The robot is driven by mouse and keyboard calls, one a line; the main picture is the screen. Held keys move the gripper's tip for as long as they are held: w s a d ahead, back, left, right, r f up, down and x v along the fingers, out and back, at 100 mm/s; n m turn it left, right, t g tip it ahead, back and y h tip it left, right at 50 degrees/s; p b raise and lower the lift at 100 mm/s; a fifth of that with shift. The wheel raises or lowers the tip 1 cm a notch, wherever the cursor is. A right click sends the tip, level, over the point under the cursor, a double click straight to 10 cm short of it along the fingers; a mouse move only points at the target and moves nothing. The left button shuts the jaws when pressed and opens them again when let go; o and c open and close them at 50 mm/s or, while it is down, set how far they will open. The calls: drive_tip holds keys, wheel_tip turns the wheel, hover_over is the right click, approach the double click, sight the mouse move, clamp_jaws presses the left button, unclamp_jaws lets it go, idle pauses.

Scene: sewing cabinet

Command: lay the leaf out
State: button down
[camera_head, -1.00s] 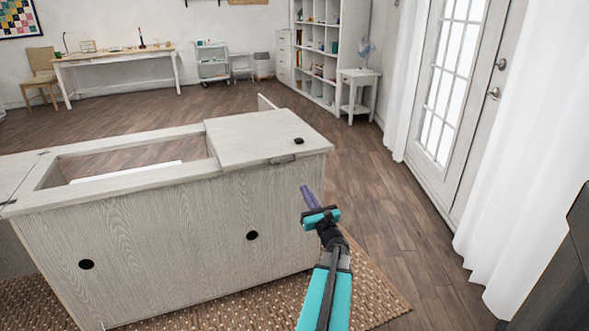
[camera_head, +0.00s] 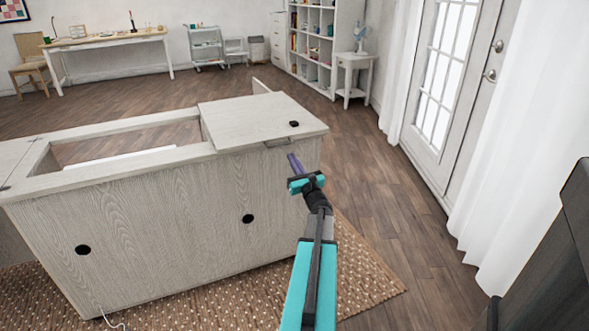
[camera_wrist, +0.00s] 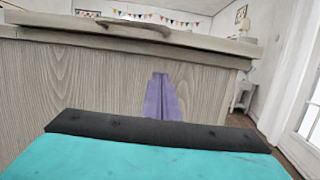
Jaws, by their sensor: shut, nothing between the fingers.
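The sewing cabinet (camera_head: 150,240) is pale wood-grain, with an open rectangular well in its top. A leaf panel (camera_head: 258,118) lies flat over the right part of the top, with a small black knob or latch (camera_head: 294,124) on it. A handle (camera_head: 278,143) shows under its front right edge. My gripper (camera_head: 293,158) is shut and empty, its purple fingers pointing up just below that edge. In the wrist view the fingers (camera_wrist: 161,97) stand before the cabinet's side panel (camera_wrist: 80,80), below the overhanging top edge. I cannot tell whether they touch it.
A woven rug (camera_head: 350,270) lies under the cabinet. Wood floor (camera_head: 380,190) is free to the right, up to white curtains (camera_head: 500,150) and a glass door (camera_head: 440,90). A desk (camera_head: 105,42) and shelves (camera_head: 315,45) stand far back.

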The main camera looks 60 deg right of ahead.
drive_tip(key=shift+x, duration=1)
drive_tip(key=shift+r, duration=1.95)
